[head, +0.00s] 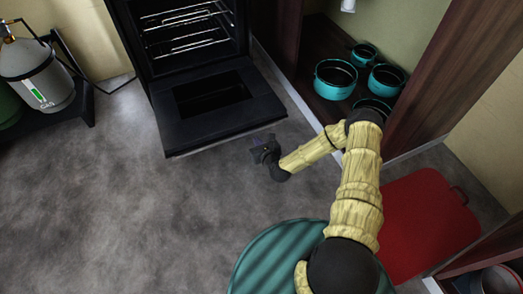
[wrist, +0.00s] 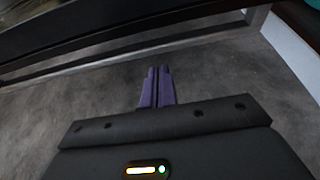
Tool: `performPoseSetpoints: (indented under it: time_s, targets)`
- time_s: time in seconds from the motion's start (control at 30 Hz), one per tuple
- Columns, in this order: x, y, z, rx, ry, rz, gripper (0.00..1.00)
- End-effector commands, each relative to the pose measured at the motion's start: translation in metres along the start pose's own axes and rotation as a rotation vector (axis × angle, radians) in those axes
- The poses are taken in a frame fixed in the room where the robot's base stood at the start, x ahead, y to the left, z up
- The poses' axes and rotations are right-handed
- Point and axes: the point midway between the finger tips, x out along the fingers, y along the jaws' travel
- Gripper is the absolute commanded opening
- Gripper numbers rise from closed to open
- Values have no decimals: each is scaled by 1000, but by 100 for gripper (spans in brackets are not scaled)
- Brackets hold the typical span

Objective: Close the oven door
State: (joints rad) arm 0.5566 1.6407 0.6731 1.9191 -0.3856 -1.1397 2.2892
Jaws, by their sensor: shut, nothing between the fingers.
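The black oven (head: 190,40) stands at the top of the head view, with wire racks inside. Its door (head: 245,82) hangs open, folded down toward the floor, with a dark window in it. My gripper (head: 257,152) is low over the floor, just off the right part of the door's front edge. In the wrist view, the purple fingers (wrist: 157,88) are together and empty. The door's edge (wrist: 120,50) runs across the top of that view, ahead of the fingertips and apart from them.
Right of the oven, an open cabinet holds several teal pots (head: 335,79). A red board (head: 425,222) lies at the right. A gas cylinder (head: 36,72) stands on a black rack at the left. The grey floor (head: 110,200) left and in front of the door is clear.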

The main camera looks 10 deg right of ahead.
Motion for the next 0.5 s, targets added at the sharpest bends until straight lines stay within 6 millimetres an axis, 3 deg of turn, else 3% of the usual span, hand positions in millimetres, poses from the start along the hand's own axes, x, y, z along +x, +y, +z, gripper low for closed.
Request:
performPoseSetpoints:
  time_s: [0.17, 0.5]
  targets:
    - [30, 0, -3, -2, -4, 0, 0]
    - [16, 0, 30, -2, -2, 2, 0]
